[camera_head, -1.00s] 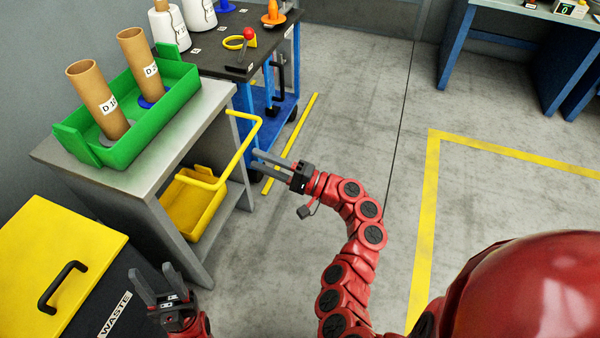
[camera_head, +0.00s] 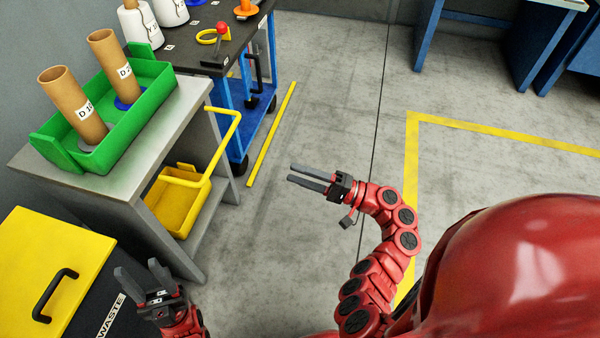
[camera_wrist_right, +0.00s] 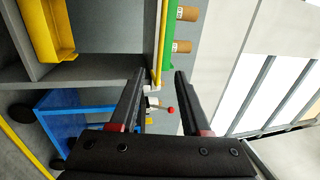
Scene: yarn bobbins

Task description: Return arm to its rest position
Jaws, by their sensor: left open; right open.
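My right gripper (camera_head: 310,179) is open and empty in the head view, over bare floor, to the right of the grey cart and apart from it. In the right wrist view its two fingers (camera_wrist_right: 158,90) stand apart with nothing between them close by. My left gripper (camera_head: 139,277) is open and empty at the lower left, in front of the waste bin. Two brown cardboard tubes, one labelled D (camera_head: 72,105) and another (camera_head: 115,67), stand in the green tray (camera_head: 140,133), slightly tilted.
The grey cart (camera_head: 120,190) has a yellow handle (camera_head: 226,145) and a yellow bin (camera_head: 178,202) below. A yellow-lidded waste bin (camera_head: 45,262) stands lower left. A blue-framed black table (camera_head: 200,47) holds white bobbins. Open floor (camera_head: 330,100) lies beyond my right gripper.

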